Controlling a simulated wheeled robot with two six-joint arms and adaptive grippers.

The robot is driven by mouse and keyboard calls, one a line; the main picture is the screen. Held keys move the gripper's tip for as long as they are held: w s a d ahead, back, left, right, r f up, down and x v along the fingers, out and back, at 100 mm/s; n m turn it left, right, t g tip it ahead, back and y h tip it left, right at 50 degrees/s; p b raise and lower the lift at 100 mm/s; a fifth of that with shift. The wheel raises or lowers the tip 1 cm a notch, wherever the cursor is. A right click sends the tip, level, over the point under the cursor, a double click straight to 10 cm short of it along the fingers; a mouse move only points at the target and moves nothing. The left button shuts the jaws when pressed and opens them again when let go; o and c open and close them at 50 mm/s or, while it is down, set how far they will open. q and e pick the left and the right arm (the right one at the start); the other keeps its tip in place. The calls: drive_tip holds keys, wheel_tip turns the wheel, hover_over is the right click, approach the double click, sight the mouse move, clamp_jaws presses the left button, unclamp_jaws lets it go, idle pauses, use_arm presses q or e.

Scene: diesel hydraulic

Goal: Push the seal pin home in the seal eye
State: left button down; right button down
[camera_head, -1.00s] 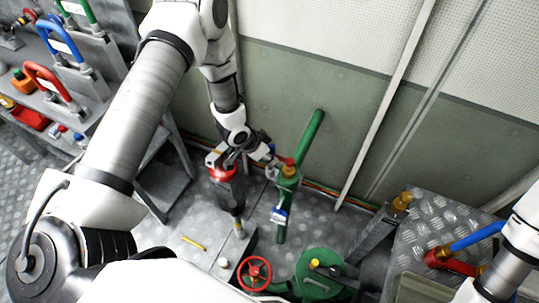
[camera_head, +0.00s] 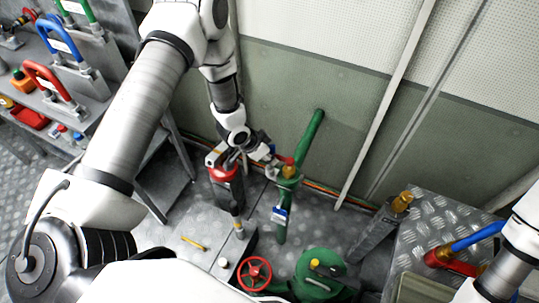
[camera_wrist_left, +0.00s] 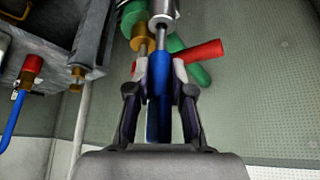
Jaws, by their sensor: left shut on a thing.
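My left gripper (camera_head: 270,157) is beside the upright green pipe (camera_head: 314,130), near its red and brass fitting. In the left wrist view my left gripper (camera_wrist_left: 158,68) is shut on a blue rod (camera_wrist_left: 158,100) with a silver end (camera_wrist_left: 163,8), which I take to be the seal pin. A brass fitting (camera_wrist_left: 143,40) stands just left of the rod, on green pipework (camera_wrist_left: 133,14). A red bar (camera_wrist_left: 200,52) lies behind the rod to the right. I cannot make out the seal eye clearly, nor whether the rod touches anything. My right gripper is out of view.
A red handwheel (camera_head: 254,272) and a green round housing (camera_head: 318,268) are in front. A grey rack with coloured handles (camera_head: 72,40) is at the left. A tread-plate box (camera_head: 440,215) is at the right.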

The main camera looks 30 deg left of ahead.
use_arm(q)
drive_tip(key=shift+f+b, duration=0.55)
drive_tip(key=shift+f, duration=0.3)
drive_tip(key=shift+r, duration=0.2)
drive_tip(key=shift+r+p, duration=0.55)
drive_tip(key=shift+p, duration=0.05)
drive_tip(key=shift+f+b, duration=0.65)
drive_tip(key=shift+f, duration=0.05)
idle(0.7)
drive_tip(key=c, duration=0.9)
unclamp_jaws()
drive_tip(key=shift+c, duration=0.2)
drive_tip(key=v, duration=1.2)
